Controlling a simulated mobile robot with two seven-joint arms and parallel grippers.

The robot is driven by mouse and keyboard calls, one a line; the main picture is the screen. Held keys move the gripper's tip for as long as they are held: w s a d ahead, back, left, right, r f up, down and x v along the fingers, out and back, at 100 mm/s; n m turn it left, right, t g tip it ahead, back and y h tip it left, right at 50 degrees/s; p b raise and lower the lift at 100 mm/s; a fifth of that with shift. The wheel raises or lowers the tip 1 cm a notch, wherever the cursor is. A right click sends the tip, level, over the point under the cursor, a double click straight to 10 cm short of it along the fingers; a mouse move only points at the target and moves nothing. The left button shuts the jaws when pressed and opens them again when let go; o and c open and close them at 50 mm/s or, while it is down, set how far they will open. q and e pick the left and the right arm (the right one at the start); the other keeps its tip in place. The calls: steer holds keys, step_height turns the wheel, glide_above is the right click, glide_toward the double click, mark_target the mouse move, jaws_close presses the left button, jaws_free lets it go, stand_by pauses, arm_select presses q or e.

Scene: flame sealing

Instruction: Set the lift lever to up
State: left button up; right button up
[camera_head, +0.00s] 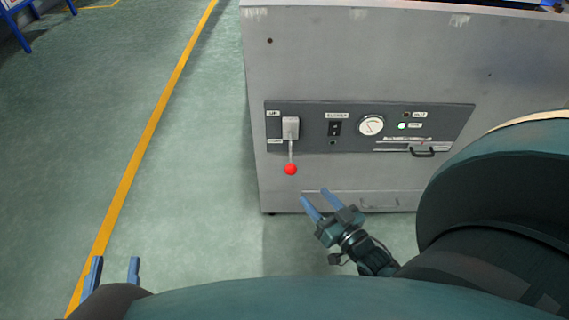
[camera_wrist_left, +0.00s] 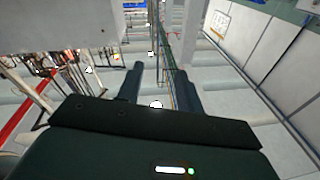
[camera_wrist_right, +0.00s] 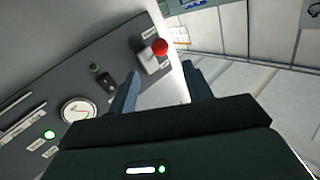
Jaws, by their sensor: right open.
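The lift lever with its red ball knob (camera_head: 290,169) hangs down from a pale bracket (camera_head: 290,128) at the left end of the grey control panel (camera_head: 350,108). The lever points down, beneath the lower of two small labels. In the right wrist view the red knob (camera_wrist_right: 159,47) shows beyond and between the fingers, apart from them. My right gripper (camera_head: 316,198) is open and empty, below and slightly right of the knob in the head view. My left gripper (camera_head: 115,270) is open and empty over the floor at lower left, far from the panel.
The panel also carries a dark switch (camera_head: 335,128), a round gauge (camera_head: 371,126), a lit green lamp (camera_head: 402,126) and a dark handle (camera_head: 422,152). The grey machine cabinet (camera_head: 350,60) fills the right side. Open floor with a yellow line (camera_head: 150,130) lies left.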

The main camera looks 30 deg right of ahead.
mark_target(291, 168)
steer(key=w+b, duration=0.1)
steer(key=w, duration=0.3)
steer(key=w+b, duration=0.1)
steer(key=w, duration=0.3)
steer(key=w+b, duration=0.1)
steer(key=w, duration=0.3)
steer(key=shift+a, duration=0.25)
arm_select(q)
steer(key=shift+d+f+n+h, duration=0.1)
steer(key=shift+d+n+h, duration=0.2)
steer(key=shift+n+h, duration=0.1)
arm_select(e)
steer(key=shift+c, duration=0.3)
arm_select(q)
steer(key=shift+w, duration=0.1)
arm_select(e)
jaws_close()
